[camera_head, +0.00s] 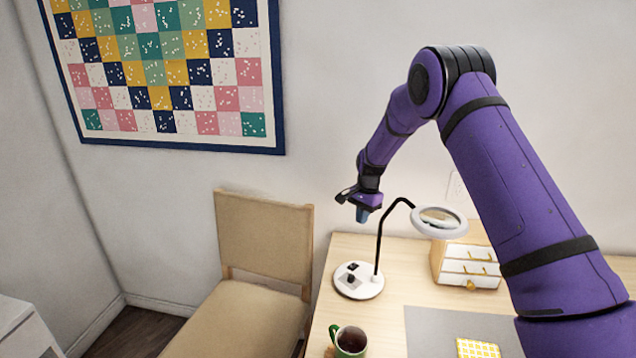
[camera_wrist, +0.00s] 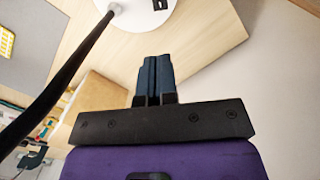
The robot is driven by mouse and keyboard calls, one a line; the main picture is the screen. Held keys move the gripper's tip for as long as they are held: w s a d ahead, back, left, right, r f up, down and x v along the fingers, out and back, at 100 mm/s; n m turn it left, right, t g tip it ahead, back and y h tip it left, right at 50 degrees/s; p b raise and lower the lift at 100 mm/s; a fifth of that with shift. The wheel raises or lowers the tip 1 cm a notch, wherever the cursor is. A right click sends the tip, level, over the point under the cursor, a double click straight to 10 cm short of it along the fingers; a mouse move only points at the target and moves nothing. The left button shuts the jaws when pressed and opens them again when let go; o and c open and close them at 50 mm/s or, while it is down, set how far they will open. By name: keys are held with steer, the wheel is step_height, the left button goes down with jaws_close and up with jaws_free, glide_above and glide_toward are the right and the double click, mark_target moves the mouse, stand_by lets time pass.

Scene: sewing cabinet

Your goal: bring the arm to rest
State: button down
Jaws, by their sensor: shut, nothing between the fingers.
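My purple arm reaches up from the right and bends down over the left end of the table in the head view. My gripper (camera_head: 363,215) hangs in the air, pointing down, left of the magnifier lamp's bent neck. In the wrist view my gripper (camera_wrist: 155,62) shows its dark blue fingers pressed together with nothing between them. The fingers look apart from the table top below.
The magnifier lamp (camera_head: 358,281) stands close by, its dark stem also in the wrist view (camera_wrist: 48,98). A small drawer box (camera_head: 467,266), a green mug (camera_head: 350,342), a grey mat (camera_head: 428,330) and a yellow checked item (camera_head: 477,348) are on the table. A chair (camera_head: 262,236) stands left.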

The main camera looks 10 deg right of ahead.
steer(key=s+d+r+n+t, duration=0.1)
steer(key=s+r+n, duration=0.1)
steer(key=s+r, duration=0.65)
steer(key=s+d+r+n+t, duration=0.1)
steer(key=s+r, duration=0.4)
steer(key=r, duration=0.7)
steer(key=s+d+r+n+t, duration=0.1)
steer(key=s+r+n, duration=0.1)
steer(key=s+r, duration=0.65)
steer(key=s+d+r+n+t, duration=0.1)
steer(key=s+r+n, duration=0.1)
steer(key=s, duration=1.1)
steer(key=s+d+r+n+t+h, duration=0.1)
steer(key=s+r+n, duration=0.2)
steer(key=s, duration=1.1)
steer(key=shift+n+t, duration=0.3)
steer(key=shift+t, duration=0.1)
